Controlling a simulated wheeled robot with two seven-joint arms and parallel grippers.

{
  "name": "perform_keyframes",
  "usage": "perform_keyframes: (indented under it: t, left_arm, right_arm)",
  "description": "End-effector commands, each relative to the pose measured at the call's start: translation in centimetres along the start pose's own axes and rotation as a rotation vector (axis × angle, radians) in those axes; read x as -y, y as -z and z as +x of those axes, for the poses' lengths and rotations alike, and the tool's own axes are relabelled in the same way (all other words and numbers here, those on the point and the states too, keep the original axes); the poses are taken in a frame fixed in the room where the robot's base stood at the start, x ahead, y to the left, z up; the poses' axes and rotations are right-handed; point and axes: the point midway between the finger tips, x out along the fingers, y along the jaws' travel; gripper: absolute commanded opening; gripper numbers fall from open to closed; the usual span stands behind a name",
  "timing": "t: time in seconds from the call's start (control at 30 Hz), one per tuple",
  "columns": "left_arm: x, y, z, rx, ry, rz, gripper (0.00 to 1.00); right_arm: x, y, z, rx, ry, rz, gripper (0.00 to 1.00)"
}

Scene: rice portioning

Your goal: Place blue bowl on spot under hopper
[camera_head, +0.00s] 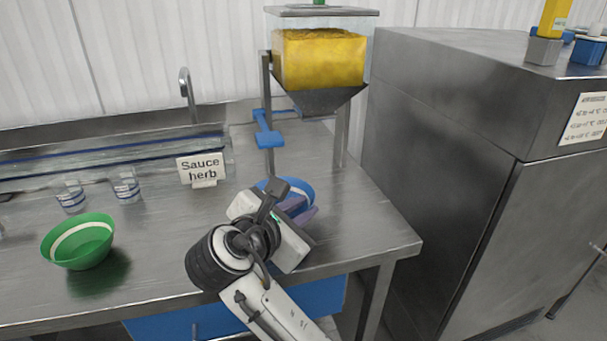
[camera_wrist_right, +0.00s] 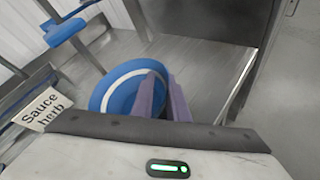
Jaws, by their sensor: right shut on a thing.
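The blue bowl (camera_head: 304,187) with a white stripe is in front of and below the hopper (camera_head: 320,100), mostly hidden behind my right gripper (camera_head: 299,209). In the right wrist view the bowl (camera_wrist_right: 112,91) is tilted in the picture, and the purple fingers of the right gripper (camera_wrist_right: 163,95) are shut on its near rim. I cannot tell whether the bowl touches the table. The hopper holds yellow grains above a dark funnel, with a blue handle (camera_head: 268,136) at its left. The spot under it cannot be made out. My left gripper is out of view.
A green bowl (camera_head: 80,242) stands on the steel table (camera_head: 165,250) at the left. Small glasses (camera_head: 126,186) and a "Sauce herb" sign (camera_head: 201,169) are behind it. A large steel cabinet (camera_head: 440,160) stands right of the table. The table between green bowl and right arm is clear.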

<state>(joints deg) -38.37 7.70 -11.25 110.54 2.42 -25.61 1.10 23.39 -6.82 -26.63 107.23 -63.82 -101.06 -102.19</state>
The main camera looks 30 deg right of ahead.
Motion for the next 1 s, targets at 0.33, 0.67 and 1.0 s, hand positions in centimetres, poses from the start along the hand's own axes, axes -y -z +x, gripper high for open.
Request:
perform_keyframes:
  t: [0.33, 0.67, 1.0]
  left_arm:
    - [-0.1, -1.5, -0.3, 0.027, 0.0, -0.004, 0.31]
    - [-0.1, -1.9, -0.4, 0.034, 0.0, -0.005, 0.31]
    - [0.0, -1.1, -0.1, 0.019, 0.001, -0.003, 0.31]
  right_arm:
    - [-1.1, -2.4, 6.2, 0.004, 0.002, 0.0, 0.0]
    - [-2.7, -5.2, 14.1, 0.001, 0.001, 0.0, 0.0]
    - [-2.9, -5.5, 17.0, -0.002, -0.001, -0.002, 0.0]
